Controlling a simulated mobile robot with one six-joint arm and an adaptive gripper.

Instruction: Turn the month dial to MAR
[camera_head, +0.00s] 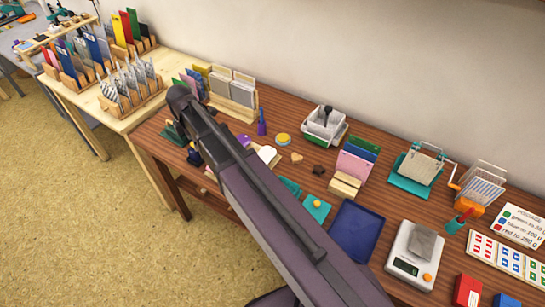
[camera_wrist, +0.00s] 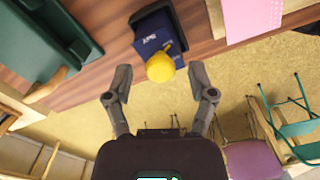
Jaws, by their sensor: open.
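The month dial (camera_wrist: 152,38) is a navy block with a yellow round knob (camera_wrist: 160,67) in the wrist view. Small light lettering on its face seems to read APR, though it is small and tilted. My gripper (camera_wrist: 159,72) is open. Its two fingers stand apart on either side of the yellow knob, with a visible gap at both sides and nothing held. In the head view my arm crosses the table and covers much of the left part. A small dark shape beside it there is too unclear to name.
In the wrist view a dark green object (camera_wrist: 45,45) stands left of the dial and a pink sheet (camera_wrist: 250,18) right of it. In the head view a blue tray (camera_head: 357,228), a scale (camera_head: 406,266) and card holders share the brown table. Open floor (camera_head: 60,220) lies left.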

